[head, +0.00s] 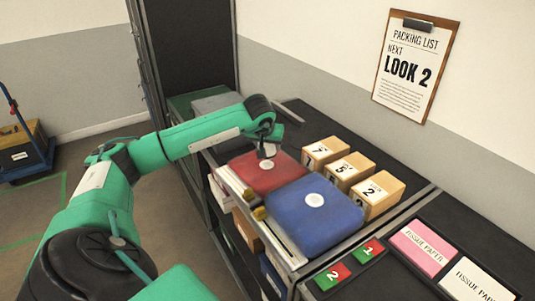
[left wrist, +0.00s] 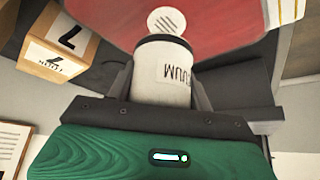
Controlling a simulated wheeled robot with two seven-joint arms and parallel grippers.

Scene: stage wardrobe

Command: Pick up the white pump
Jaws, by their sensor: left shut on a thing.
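The white pump (left wrist: 160,88), a small cylinder with a dark rim and the letters "UUM" showing, stands between the fingers of my left gripper (left wrist: 161,92) in the left wrist view. The gripper is shut on it. In the head view my left gripper (head: 267,150) is over the red bag (head: 250,172), and the pump is mostly hidden there. The pump's dark-rimmed end points toward the white round disc (left wrist: 167,20) on the red bag; I cannot tell whether they touch. My right gripper is not in view.
A blue bag (head: 300,225) with a white disc lies beside the red one. Several numbered wooden boxes (head: 379,193) stand behind. Number cards (head: 333,275) and tissue paper packs (head: 424,247) lie on the right. A clipboard (head: 414,65) hangs on the wall.

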